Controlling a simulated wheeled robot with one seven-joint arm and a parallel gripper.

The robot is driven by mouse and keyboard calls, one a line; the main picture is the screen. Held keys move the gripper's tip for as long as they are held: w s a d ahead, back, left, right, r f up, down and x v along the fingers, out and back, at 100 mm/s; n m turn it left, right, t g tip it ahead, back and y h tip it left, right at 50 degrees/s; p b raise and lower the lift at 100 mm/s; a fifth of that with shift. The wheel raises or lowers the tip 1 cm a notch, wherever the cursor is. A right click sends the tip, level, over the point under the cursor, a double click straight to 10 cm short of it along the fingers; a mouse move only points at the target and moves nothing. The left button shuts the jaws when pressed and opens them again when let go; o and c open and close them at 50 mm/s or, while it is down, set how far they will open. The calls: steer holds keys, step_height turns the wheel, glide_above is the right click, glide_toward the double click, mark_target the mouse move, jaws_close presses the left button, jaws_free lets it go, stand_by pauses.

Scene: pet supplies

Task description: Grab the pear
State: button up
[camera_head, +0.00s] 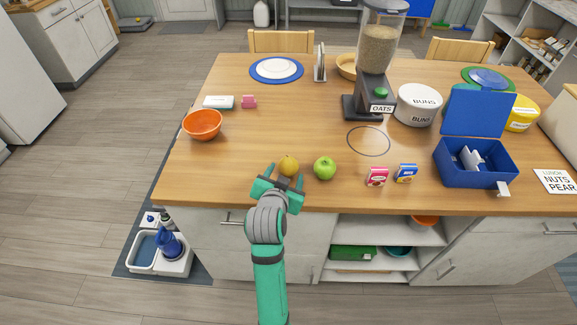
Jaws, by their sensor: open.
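A yellow-orange rounded fruit (289,164), seemingly the pear, stands near the front edge of the wooden table. Its lower part is hidden by my gripper, so its full shape cannot be told. My gripper (285,173) is open at the front edge, with one fingertip to the left of the fruit and the other to its lower right. I cannot tell whether the fingers touch it. A green apple (324,168) stands just right of the fruit, a small gap apart.
An orange bowl (203,125) stands at the left. A pink box (377,176), a blue box (405,173) and an open blue lunchbox (454,176) are to the right. An oats dispenser (376,83) stands behind. The wooden table (285,122) is clear behind the fruit.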

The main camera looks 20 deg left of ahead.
mark_target(287, 170)
steer(key=shift+x, duration=2.1)
steer(key=shift+r, duration=0.15)
steer(key=shift+c, duration=0.3)
steer(key=c, duration=0.8)
steer(key=shift+c, duration=0.2)
steer(key=shift+r, duration=0.15)
